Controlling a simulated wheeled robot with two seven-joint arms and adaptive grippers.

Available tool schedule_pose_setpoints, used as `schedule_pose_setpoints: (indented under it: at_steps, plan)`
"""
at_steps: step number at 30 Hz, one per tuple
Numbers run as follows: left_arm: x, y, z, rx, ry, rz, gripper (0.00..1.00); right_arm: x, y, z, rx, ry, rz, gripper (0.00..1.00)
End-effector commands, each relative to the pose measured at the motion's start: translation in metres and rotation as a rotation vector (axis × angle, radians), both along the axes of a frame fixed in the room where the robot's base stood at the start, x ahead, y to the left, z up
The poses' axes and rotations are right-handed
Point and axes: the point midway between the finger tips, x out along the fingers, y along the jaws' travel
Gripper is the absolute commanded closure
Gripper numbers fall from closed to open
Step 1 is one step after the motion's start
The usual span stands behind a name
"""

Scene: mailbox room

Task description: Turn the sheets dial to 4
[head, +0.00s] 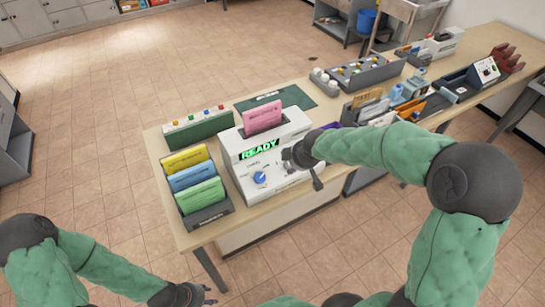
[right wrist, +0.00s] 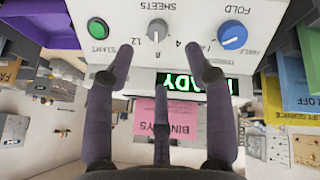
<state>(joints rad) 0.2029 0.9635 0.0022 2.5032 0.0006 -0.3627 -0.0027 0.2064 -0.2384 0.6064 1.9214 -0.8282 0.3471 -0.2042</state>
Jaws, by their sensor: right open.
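The sheets dial is a grey knob (right wrist: 158,29) at the top middle of the right wrist view, which looks upside down. Marks 12, 8 and 4 show around it; its pointer is too small to read surely. My right gripper (right wrist: 161,62) is open, its fingers reaching toward the panel on either side of the dial, with nothing between them. In the head view my right gripper (head: 303,153) covers the dial on the white folding machine (head: 237,147), whose screen reads READY. My left gripper (head: 205,294) is low in the head view, fingers apart, empty, off the table.
A blue fold dial (right wrist: 233,36) and a green start button (right wrist: 97,29) flank the sheets dial. A pink card (head: 263,117) stands in the machine. A rack of coloured envelopes (head: 208,217) stands left of it. Trays and bottles crowd the table's right part.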

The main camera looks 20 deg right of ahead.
Motion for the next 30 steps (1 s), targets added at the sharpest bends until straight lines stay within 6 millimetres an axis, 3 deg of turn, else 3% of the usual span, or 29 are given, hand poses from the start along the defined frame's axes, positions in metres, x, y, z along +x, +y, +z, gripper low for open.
schedule_pose_setpoints:
  at_steps: [5,21,30]
  plan:
    - [0.0,0.0,-0.001,0.0,0.001,0.0,0.6,0.002,-0.006,0.002,-0.021,-0.004,0.003,0.46]
    - [-0.001,0.0,-0.027,0.0,0.001,0.0,0.6,0.044,-0.012,-0.072,-0.017,-0.004,0.002,0.46]
    - [0.0,0.0,-0.031,0.0,0.001,0.0,0.6,0.054,-0.014,-0.086,-0.018,-0.008,0.001,0.46]
